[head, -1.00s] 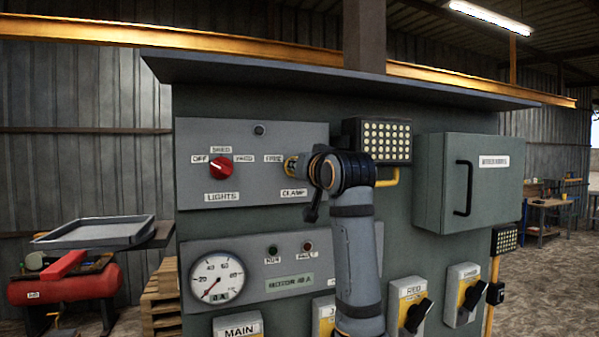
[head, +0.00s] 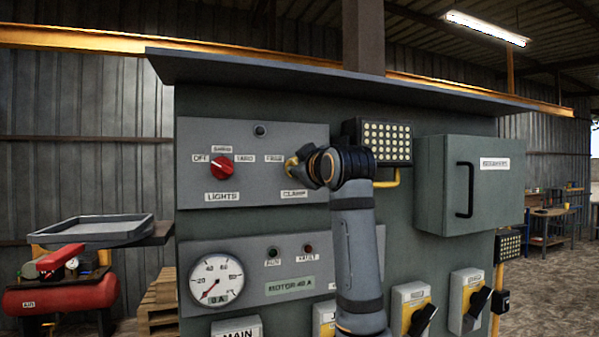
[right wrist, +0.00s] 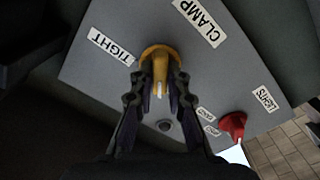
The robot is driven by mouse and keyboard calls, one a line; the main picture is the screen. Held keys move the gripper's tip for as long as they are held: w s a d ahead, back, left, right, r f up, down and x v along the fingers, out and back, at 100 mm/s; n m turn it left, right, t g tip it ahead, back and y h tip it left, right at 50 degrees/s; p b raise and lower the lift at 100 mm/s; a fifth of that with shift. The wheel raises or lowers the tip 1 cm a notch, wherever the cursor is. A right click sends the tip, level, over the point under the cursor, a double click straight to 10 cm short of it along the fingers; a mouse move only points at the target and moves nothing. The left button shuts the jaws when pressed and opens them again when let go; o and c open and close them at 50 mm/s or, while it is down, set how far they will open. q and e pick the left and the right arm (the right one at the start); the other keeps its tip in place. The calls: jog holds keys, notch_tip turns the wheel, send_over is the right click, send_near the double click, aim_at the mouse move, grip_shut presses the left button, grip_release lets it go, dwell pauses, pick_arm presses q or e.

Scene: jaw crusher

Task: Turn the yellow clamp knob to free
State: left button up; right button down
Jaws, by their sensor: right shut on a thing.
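The yellow clamp knob (right wrist: 158,62) sits on the grey panel, between the TIGHT label (right wrist: 111,46) and the CLAMP label (right wrist: 200,20) in the right wrist view. My right gripper (right wrist: 160,88) is shut on it, one dark finger on each side. A pale mark on the knob points toward a small dark lamp. In the head view, a bit of the knob (head: 291,167) shows left of my right wrist, beside the FREE label (head: 273,158). My wrist hides the TIGHT label there. My left gripper is not in view.
The red lights knob (head: 221,167) is left on the same panel. A lamp grid (head: 377,142) with a yellow bracket is close right of my wrist, then a grey cabinet (head: 480,185). A gauge (head: 214,279) and several switches sit below.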

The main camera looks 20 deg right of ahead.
jog(key=shift+n+b, duration=0.45)
jog(key=shift+n, duration=1.45)
jog(key=c, duration=1.3)
grip_release()
jog(key=s, duration=1.2)
jog(key=shift+d, duration=0.15)
